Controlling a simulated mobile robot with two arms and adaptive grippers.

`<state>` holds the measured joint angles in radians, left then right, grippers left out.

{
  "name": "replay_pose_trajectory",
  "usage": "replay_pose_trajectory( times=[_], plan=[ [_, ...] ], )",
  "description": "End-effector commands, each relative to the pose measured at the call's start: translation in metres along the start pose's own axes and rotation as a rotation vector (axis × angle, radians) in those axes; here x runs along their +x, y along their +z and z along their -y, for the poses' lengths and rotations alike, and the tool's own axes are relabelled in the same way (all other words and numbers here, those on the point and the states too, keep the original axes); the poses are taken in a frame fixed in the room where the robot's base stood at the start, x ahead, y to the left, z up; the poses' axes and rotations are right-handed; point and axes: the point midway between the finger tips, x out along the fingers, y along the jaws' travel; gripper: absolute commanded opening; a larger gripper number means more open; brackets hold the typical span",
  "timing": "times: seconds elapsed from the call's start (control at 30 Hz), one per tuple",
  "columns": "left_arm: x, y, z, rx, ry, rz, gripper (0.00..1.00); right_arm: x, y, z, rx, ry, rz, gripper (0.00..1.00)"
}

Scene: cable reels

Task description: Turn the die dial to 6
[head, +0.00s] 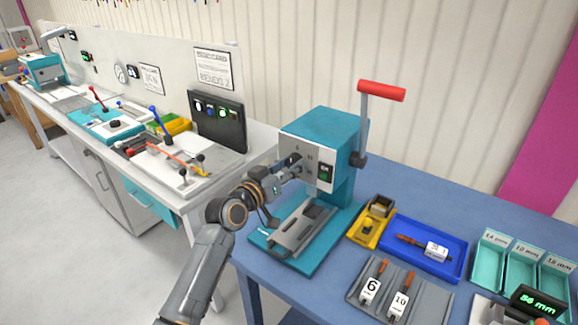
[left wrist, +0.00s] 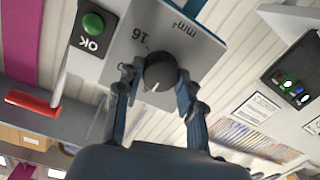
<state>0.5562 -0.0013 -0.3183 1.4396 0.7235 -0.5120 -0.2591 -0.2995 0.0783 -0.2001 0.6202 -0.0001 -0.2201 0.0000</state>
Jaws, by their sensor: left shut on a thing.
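The die dial (left wrist: 160,71) is a round black knob with a white pointer line, on the pale front panel of a teal press (head: 325,130). In the left wrist view its pointer line aims toward the bottom of the picture, away from the printed 16. The other numbers are hidden or too small to read. My left gripper (head: 292,165) is at the panel, its fingers on either side of the dial, shut on it. It also shows in the left wrist view (left wrist: 157,95). My right gripper is not in view.
A green OK button (left wrist: 93,23) is beside the dial. A red-handled lever (head: 381,91) rises at the press's right. The blue table (head: 500,190) holds a grey tray (head: 437,300) with tools tagged 6 and 10, a blue tray (head: 462,265) and teal bins (head: 487,262).

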Motion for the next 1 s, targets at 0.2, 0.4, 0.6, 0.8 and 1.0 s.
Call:
replay_pose_trajectory(
  times=[0.2, 0.4, 0.6, 0.8, 1.0],
  plan=[
    [0.000, 0.001, 0.000, -0.002, 0.001, 0.001, 0.61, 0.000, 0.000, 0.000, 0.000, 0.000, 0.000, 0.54],
    [0.000, 0.000, 0.000, -0.001, 0.000, 0.000, 0.61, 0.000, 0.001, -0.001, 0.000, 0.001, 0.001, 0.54],
    [-0.011, 0.001, 0.001, -0.001, 0.000, -0.001, 0.61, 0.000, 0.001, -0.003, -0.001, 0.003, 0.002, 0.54],
    [-0.048, 0.002, 0.001, 0.002, -0.001, 0.002, 0.61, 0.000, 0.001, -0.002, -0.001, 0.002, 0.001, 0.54],
    [-0.089, 0.002, 0.001, 0.001, -0.001, 0.002, 0.61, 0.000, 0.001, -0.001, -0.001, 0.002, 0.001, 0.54]
  ],
)
